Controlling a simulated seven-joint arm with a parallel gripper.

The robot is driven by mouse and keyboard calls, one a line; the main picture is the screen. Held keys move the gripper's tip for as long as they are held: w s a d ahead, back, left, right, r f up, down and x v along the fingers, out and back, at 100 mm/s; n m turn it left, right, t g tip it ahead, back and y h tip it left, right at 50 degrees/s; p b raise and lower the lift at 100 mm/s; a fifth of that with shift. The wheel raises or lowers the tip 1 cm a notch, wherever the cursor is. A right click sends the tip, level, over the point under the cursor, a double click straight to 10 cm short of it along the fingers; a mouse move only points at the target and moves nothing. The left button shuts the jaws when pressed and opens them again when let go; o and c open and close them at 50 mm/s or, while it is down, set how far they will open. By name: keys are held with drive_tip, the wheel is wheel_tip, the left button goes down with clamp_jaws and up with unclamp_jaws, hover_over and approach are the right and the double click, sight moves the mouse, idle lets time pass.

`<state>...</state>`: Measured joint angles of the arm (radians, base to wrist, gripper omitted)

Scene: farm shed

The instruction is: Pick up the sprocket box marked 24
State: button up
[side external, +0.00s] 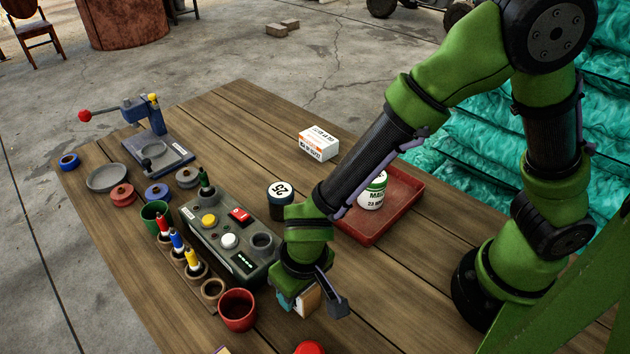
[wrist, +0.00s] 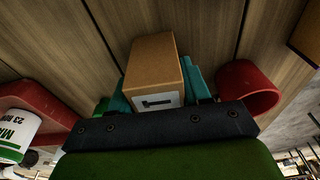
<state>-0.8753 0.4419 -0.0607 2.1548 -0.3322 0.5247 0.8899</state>
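A brown cardboard box (wrist: 153,65) with a white label sits between the teal fingers of my gripper (wrist: 156,92) in the wrist view. The label is partly hidden by the dark gripper body; only one dark stroke shows, so I cannot read a number. The fingers lie close along both sides of the box; I cannot tell whether they press on it. In the side view my gripper (side external: 302,302) is low over the front of the table, with part of the box (side external: 310,298) showing at the fingers. I cannot tell whether the box rests on the wood.
A red cup (side external: 238,309) stands close left of my gripper, beside a grey button panel (side external: 232,243). A dark jar (side external: 280,208) marked 25 stands behind. A red tray (side external: 405,210) holds a white-green can (side external: 373,192). A white-orange box (side external: 318,144) sits farther back.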

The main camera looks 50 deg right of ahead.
drive_tip(key=c, duration=0.3)
drive_tip(key=shift+r, duration=0.1)
